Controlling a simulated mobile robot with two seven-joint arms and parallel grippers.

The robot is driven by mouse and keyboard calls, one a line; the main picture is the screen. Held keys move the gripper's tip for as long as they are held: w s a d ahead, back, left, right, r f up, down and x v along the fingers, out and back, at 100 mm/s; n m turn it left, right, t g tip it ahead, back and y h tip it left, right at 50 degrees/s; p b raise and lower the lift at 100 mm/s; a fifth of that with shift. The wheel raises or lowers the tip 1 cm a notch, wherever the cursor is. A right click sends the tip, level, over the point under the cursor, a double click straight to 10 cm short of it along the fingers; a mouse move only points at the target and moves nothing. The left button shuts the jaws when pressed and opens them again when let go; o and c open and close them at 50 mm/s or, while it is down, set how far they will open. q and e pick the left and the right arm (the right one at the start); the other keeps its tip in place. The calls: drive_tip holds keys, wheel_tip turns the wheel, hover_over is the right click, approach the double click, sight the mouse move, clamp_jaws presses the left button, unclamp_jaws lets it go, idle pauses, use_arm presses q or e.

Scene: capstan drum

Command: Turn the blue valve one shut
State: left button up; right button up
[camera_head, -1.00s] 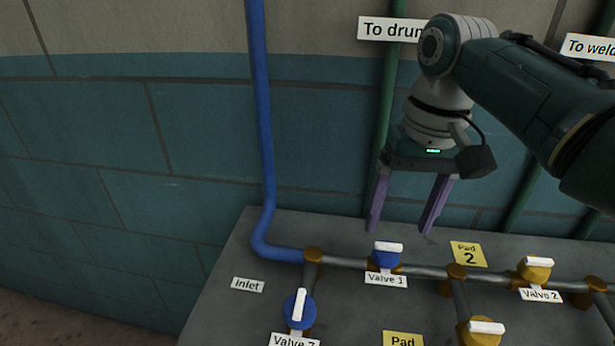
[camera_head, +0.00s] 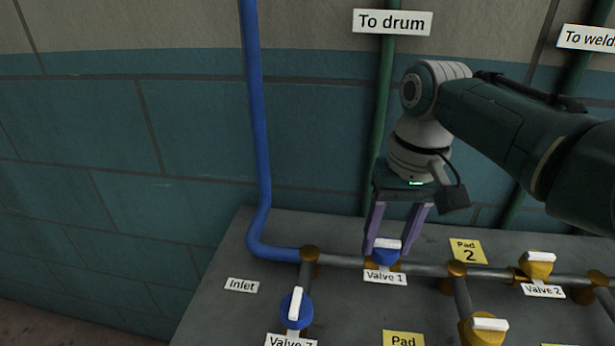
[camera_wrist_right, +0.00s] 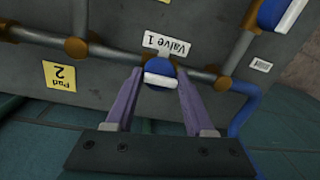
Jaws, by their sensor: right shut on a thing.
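The blue valve labelled Valve 1 (camera_head: 384,257) sits on the grey pipe, with a white handle bar (camera_head: 387,244) on top that lies along the pipe. My right gripper (camera_head: 388,246) points down at it, with one purple finger on each side. In the right wrist view the valve's white handle (camera_wrist_right: 160,80) lies between the fingertips of my right gripper (camera_wrist_right: 158,78), which are shut on it. My left gripper is in neither view.
Another blue valve (camera_head: 297,308), labelled Valve 7 or similar, stands at the front left. A yellow valve (camera_head: 537,264) marked Valve 2 and another yellow valve (camera_head: 484,331) stand to the right. A blue inlet pipe (camera_head: 257,150) and green pipes (camera_head: 383,110) run up the wall.

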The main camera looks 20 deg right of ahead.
clamp_jaws()
drive_tip(key=m+p, duration=0.3)
drive_tip(key=shift+s+r, duration=0.1)
drive_tip(key=shift+r, duration=0.05)
drive_tip(key=m+p, duration=0.2)
drive_tip(key=m, duration=0.2)
drive_tip(key=shift+h, duration=0.3)
drive_tip(key=m, duration=0.2)
drive_tip(key=shift+m+p, duration=0.4)
drive_tip(key=m, duration=0.2)
drive_tip(key=shift+m, duration=0.4)
drive_tip(key=m, duration=0.5)
drive_tip(key=shift+a+h+p, duration=0.1)
drive_tip(key=shift+h+p, duration=0.2)
drive_tip(key=shift+p, duration=0.1)
drive_tip(key=shift+m, duration=0.3)
